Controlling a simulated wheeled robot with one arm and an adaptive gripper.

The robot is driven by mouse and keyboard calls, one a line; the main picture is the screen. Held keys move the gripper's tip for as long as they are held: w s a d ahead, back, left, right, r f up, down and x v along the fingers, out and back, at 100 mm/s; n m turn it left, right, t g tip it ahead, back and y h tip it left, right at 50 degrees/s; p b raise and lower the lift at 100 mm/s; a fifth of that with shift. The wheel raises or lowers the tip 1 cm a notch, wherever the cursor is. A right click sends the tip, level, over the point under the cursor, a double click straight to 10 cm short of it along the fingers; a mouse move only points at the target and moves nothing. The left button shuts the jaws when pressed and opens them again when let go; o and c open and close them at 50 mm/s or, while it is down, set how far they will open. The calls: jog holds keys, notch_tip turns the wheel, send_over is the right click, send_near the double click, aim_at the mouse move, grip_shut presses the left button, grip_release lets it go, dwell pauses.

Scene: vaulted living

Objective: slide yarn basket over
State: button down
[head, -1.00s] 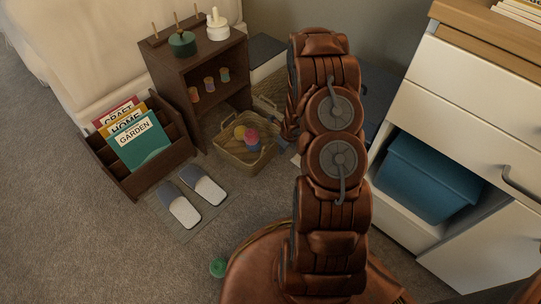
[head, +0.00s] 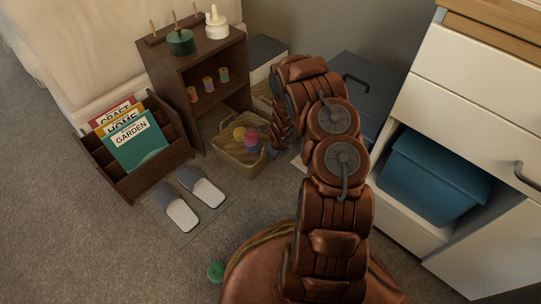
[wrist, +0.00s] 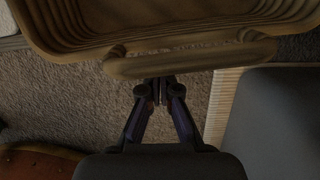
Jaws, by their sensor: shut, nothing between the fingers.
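The yarn basket (head: 232,166) is a woven tan basket with yellow, pink and purple yarn balls inside. It stands on the carpet in front of the brown shelf unit. In the wrist view its rim and a loop handle (wrist: 190,52) fill the top. My gripper (wrist: 160,88) is shut and empty, with its fingertips just at the handle's near edge. I cannot tell whether they touch it. In the head view my gripper (head: 272,153) is low at the basket's right side, partly hidden by my arm.
Left of the basket are grey slippers (head: 190,200) on a mat and a wooden magazine rack (head: 165,170). The brown shelf (head: 185,75) stands behind. A dark grey box (head: 355,80) and a white cabinet (head: 465,70) with a blue bin (head: 430,175) are right.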

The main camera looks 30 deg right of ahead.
jog(key=shift+w+a, duration=0.15)
jog(key=shift+w, duration=0.55)
